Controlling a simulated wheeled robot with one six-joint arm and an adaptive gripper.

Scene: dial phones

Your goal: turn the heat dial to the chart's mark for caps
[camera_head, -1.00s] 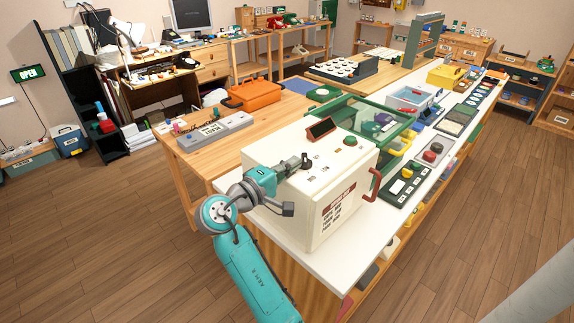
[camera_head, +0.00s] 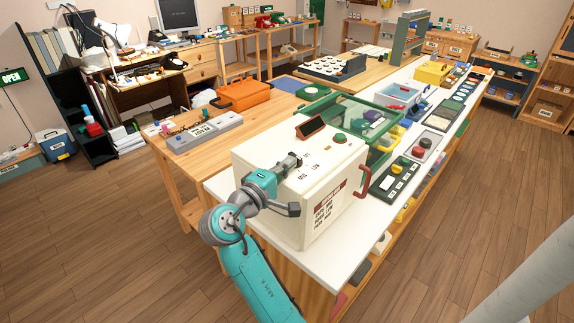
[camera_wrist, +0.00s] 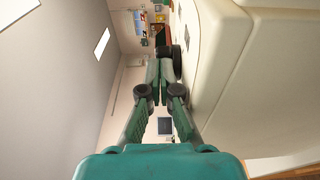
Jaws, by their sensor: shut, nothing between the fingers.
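A white box-shaped machine (camera_head: 285,205) stands on the near end of the long white counter. Its front face has a printed chart (camera_head: 325,209) with a dark red heading and several lines, too small to read here. My gripper (camera_head: 298,159) is shut and empty, held low at the machine's top. In the wrist view, the fingertips (camera_wrist: 160,66) are together beside the machine's pale surface, with a dark round part (camera_wrist: 177,56) close by. I cannot tell whether they touch. The heat dial cannot be made out for certain; my gripper may hide it.
On the machine's top are a tilted dark panel with a reddish frame (camera_head: 311,126) and a green button (camera_head: 340,138). A red handle (camera_head: 367,181) sticks out at its right. A green-framed clear case (camera_head: 375,122) stands behind, and a dark button panel (camera_head: 396,181) lies to the right.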

